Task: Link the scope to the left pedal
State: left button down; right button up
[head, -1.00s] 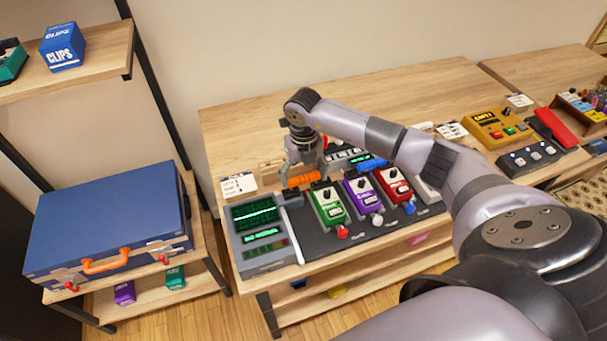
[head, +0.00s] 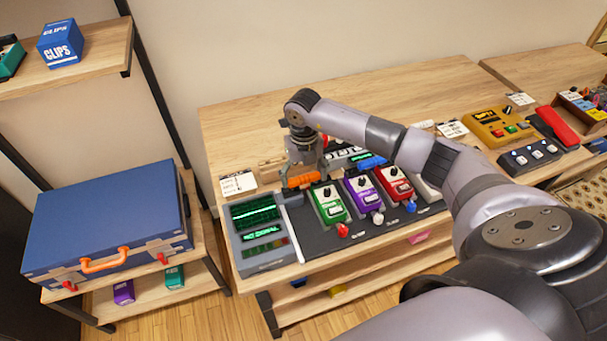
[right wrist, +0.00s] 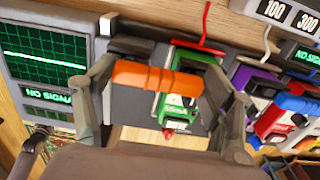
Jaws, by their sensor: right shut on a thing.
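The scope (head: 258,238) is the grey unit at the left end of the dark board. It has a green trace and reads "NO SIGNAL"; its screen (right wrist: 45,55) fills the upper left of the right wrist view. The left pedal (head: 329,205) is the green one right of the scope; it also shows in the right wrist view (right wrist: 178,104), partly hidden. My right gripper (head: 303,181) is shut on an orange link piece (right wrist: 158,79), over the board between scope and green pedal. Whether the piece touches either is unclear. My left gripper is out of view.
A purple pedal (head: 363,193) and a red pedal (head: 394,183) stand to the right of the green one. A white card (head: 238,184) stands behind the scope. A blue case (head: 110,220) lies on the left shelf.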

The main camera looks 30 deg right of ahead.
jog(key=shift+f+b, duration=0.5)
jog(key=shift+f, duration=0.1)
dwell(0.9)
jog(key=o, duration=1.2)
jog(key=shift+o, duration=0.2)
jog(key=shift+r, duration=0.1)
jog(key=shift+r+p, duration=2.4)
jog(key=shift+r, duration=1.05)
